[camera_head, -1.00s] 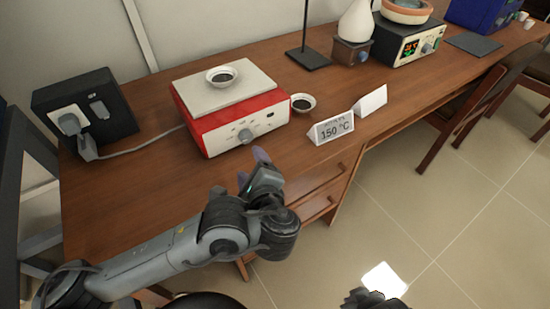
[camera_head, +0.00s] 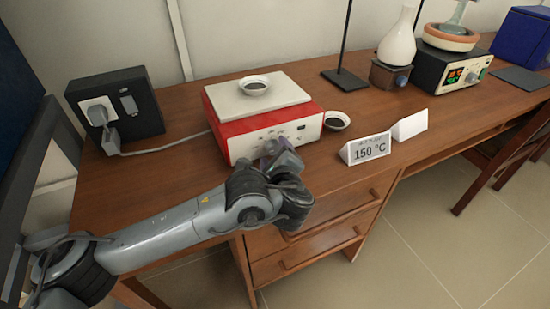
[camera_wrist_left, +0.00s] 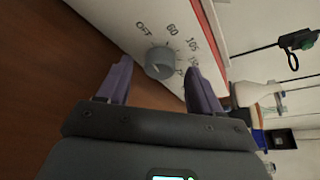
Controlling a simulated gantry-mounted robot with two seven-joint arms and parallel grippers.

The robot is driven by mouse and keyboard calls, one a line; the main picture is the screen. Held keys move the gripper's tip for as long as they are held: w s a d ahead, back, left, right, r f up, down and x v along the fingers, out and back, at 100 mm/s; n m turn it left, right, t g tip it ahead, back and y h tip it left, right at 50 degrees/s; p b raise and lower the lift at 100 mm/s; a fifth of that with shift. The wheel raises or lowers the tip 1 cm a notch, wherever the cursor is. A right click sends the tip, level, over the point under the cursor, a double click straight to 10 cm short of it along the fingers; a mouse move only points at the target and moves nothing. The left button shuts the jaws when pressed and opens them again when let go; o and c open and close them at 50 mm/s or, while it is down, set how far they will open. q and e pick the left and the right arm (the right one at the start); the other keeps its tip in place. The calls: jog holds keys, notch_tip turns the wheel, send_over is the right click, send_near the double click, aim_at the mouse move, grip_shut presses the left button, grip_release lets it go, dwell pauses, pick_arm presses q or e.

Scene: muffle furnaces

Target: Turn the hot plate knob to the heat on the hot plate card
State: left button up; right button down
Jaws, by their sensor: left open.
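The hot plate (camera_head: 222,134) is a red box with a white top and a white front panel, on the wooden desk. Its grey round knob (camera_wrist_left: 158,65) shows in the left wrist view, with OFF, 60 and 105 marked around it; further marks are partly hidden by a finger. I cannot tell where the knob points. The hot plate card (camera_head: 366,150) reads 150 °C and stands to the right of the hot plate. My left gripper (camera_head: 272,152) is open in front of the panel, its purple fingers on either side of the knob, without clear contact. My right gripper is out of view.
A small dish (camera_head: 254,85) sits on the hot plate and another dish (camera_head: 337,121) beside it. A black socket box (camera_head: 140,100) is at left. A blank white card (camera_head: 410,124), a stand, a flask (camera_head: 397,38) and a second heater (camera_head: 440,70) are to the right.

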pick_arm(q)
jog(key=shift+w, duration=0.4)
